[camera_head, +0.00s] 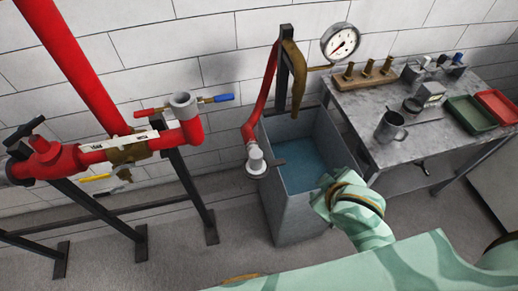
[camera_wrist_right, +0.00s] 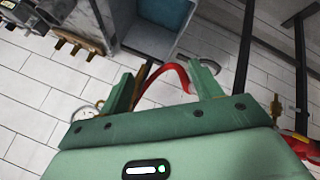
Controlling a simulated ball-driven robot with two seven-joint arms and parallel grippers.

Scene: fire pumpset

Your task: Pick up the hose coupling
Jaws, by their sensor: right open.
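The grey hose coupling (camera_head: 257,160) hangs at the lower end of a red hose (camera_head: 263,90) in the head view, by the left front edge of the water tank. A dark lever or handle sticks out to its right. In the right wrist view the red hose (camera_wrist_right: 178,68) curves behind the fingers; I cannot make out the coupling there. My right gripper (camera_wrist_right: 160,72) is open, with nothing seen held between its fingers. In the head view my right arm shows in front of the tank, its fingers not clearly seen. My left gripper is not in view.
The grey tank (camera_head: 283,195) holds blue water. A dark post (camera_head: 284,75) with a brown strap stands behind it. At left is a red pipe rig (camera_head: 95,150) on black legs. At right, a bench (camera_head: 365,115) carries a mug (camera_head: 390,127), brass fittings, and green and red trays.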

